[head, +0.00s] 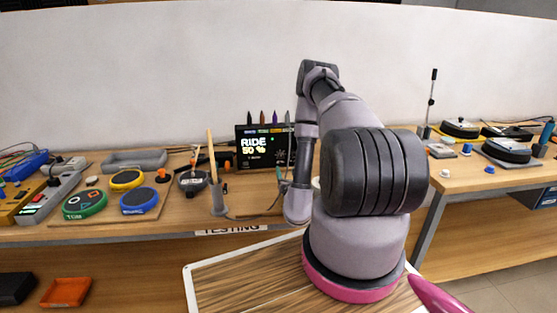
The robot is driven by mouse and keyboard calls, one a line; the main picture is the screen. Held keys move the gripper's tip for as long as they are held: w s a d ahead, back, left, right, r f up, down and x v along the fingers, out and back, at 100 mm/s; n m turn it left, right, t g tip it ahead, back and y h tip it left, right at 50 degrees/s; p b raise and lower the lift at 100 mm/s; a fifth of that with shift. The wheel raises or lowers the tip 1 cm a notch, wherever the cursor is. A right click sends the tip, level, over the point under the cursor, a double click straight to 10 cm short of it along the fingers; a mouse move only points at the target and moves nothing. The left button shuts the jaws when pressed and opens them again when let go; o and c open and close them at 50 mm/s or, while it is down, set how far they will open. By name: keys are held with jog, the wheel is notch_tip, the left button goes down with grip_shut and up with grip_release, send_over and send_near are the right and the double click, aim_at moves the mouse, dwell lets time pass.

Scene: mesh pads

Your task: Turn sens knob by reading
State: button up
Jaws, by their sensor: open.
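A black module (265,146) with a lit screen stands on the bench, left of my arm. Its screen reads "RIDE" and "50 %" in white and yellow, with small coloured labels along the top. I cannot make out a sens knob or its label at this size. My forearm hangs down just right of the module and covers its right edge. A small dark part by the wrist, below the module's lower right, seems to be my gripper (284,184). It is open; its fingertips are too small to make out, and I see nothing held.
Green (85,204), yellow (126,180) and blue (139,201) round pads lie at left. A grey holder (219,198) with a wooden stick stands before the module. Cables run nearby. Dark round pads (507,150) sit on the right bench.

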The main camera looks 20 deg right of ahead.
aim_at(281, 157)
jog(key=x, duration=1)
jog(key=shift+w, duration=0.3)
grip_shut()
